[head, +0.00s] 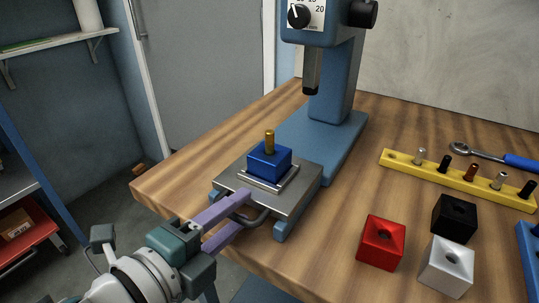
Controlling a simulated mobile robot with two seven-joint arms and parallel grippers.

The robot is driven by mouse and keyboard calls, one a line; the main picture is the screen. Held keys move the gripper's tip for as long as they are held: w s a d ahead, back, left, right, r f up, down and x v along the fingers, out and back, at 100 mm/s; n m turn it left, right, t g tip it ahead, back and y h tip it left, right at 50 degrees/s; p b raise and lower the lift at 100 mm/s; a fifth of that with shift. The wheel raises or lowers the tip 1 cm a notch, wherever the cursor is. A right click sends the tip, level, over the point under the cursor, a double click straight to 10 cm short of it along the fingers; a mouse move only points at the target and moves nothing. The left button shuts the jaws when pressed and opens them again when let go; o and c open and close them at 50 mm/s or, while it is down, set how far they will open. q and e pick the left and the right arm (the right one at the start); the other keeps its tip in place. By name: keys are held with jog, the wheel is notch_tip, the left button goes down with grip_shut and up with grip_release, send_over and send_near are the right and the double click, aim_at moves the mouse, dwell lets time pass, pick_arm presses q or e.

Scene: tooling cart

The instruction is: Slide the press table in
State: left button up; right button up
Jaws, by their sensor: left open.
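The press table (308,183) is a grey metal slide at the front of the blue press (337,85). It sits out toward the table's front edge, clear of the ram (311,72). A blue block (270,163) with a brass pin (269,141) standing upright in it rests in a raised frame on the slide. A dark bar handle (263,219) is on the slide's front. My left gripper (243,207) is open at this handle, its purple fingers reaching to its left part. Contact with the handle cannot be told. My right gripper is not in view.
Red (381,242), black (454,218) and white (446,266) blocks with holes stand on the wooden bench at right. A yellow rack (457,181) holds several pins, with a blue-handled wrench (490,156) behind. Bare bench lies between the slide and the blocks.

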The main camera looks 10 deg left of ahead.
pick_arm(q)
jog(key=shift+c, duration=0.4)
jog(key=shift+f, duration=0.1)
grip_shut()
jog(key=shift+a, duration=0.1)
